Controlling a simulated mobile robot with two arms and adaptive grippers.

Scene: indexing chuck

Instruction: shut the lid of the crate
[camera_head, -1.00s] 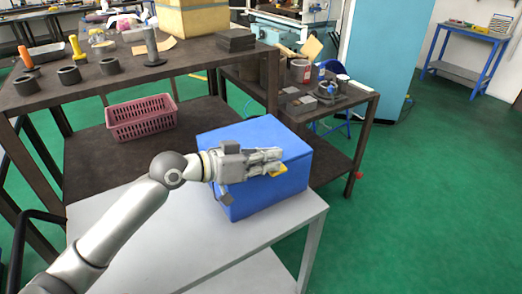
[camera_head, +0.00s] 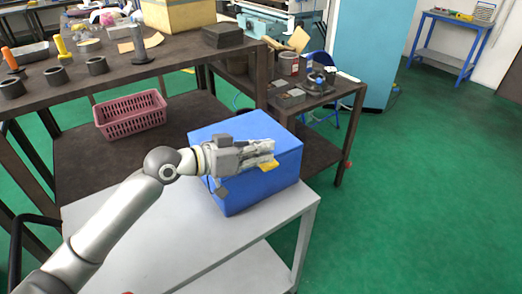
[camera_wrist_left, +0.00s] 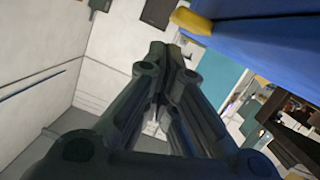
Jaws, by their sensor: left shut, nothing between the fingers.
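The blue crate (camera_head: 267,190) stands on the light grey table (camera_head: 130,235). Its blue lid (camera_head: 245,126) lies across the top and looks flat; the seam is partly hidden by my gripper. A yellow tab (camera_head: 268,166) shows at the crate's front, just below the fingers. My left gripper (camera_head: 272,150) is shut and empty in front of the lid's front edge; I cannot tell whether it touches. In the left wrist view, the shut fingers (camera_wrist_left: 165,52) are below the blue crate surface (camera_wrist_left: 275,28) and the yellow tab (camera_wrist_left: 192,20). My right gripper is not in view.
A dark workbench (camera_head: 110,72) with rings and other parts stands behind. A pink basket (camera_head: 130,118) sits on its lower shelf. A smaller dark table (camera_head: 335,98) stands behind the crate to the right. Green floor is open at the right.

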